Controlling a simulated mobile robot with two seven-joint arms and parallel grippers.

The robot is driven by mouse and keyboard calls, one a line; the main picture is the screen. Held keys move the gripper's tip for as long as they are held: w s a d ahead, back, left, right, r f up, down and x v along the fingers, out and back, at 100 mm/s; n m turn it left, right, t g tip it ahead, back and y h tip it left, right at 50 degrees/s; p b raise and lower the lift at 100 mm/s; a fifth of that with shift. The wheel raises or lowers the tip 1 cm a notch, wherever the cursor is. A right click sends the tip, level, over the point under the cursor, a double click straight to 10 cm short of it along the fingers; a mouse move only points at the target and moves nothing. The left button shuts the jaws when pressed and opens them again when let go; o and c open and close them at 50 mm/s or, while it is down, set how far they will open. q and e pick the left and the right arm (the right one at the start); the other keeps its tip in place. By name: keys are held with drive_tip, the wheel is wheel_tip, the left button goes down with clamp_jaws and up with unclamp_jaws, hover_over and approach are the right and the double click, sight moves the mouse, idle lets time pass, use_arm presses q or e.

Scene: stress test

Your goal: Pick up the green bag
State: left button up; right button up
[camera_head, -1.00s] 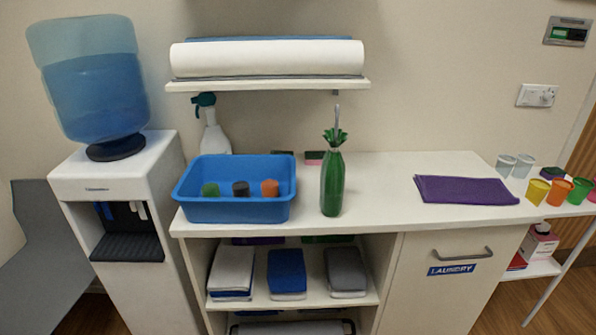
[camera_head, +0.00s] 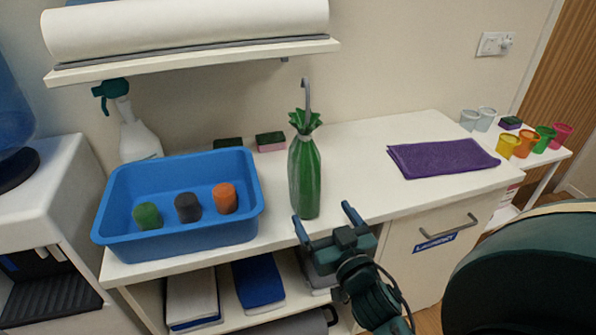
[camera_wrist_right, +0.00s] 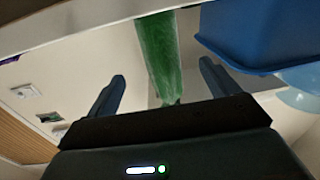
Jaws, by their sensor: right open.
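The green bag (camera_head: 304,178) stands upright on the white counter, to the right of the blue tub, with a gathered top and a grey hook-like piece rising above it. My right gripper (camera_head: 325,221) is open and empty, just in front of the counter edge, below and slightly right of the bag's base. In the right wrist view the green bag (camera_wrist_right: 158,50) appears upside down, in line with the gap between the open fingers (camera_wrist_right: 162,72). It looks to be beyond the fingertips; no contact shows. My left gripper is not in view.
The blue tub (camera_head: 205,236) with green, dark and orange pieces stands left of the bag. A purple cloth (camera_head: 445,158) lies to the right. Two sponges (camera_head: 271,141) and a spray bottle (camera_head: 137,138) are behind. A wall shelf (camera_head: 200,61) with a white roll overhangs the back.

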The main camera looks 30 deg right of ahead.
sight(307, 191)
drive_tip(key=w, duration=0.3)
drive_tip(key=w+d, duration=0.1)
drive_tip(key=w, duration=0.2)
drive_tip(key=w+p, duration=0.1)
drive_tip(key=w, duration=0.2)
drive_tip(key=shift+w+d+f, duration=0.2)
drive_tip(key=shift+d+f, duration=0.15)
drive_tip(key=shift+d, duration=0.05)
drive_tip(key=c, duration=1.2)
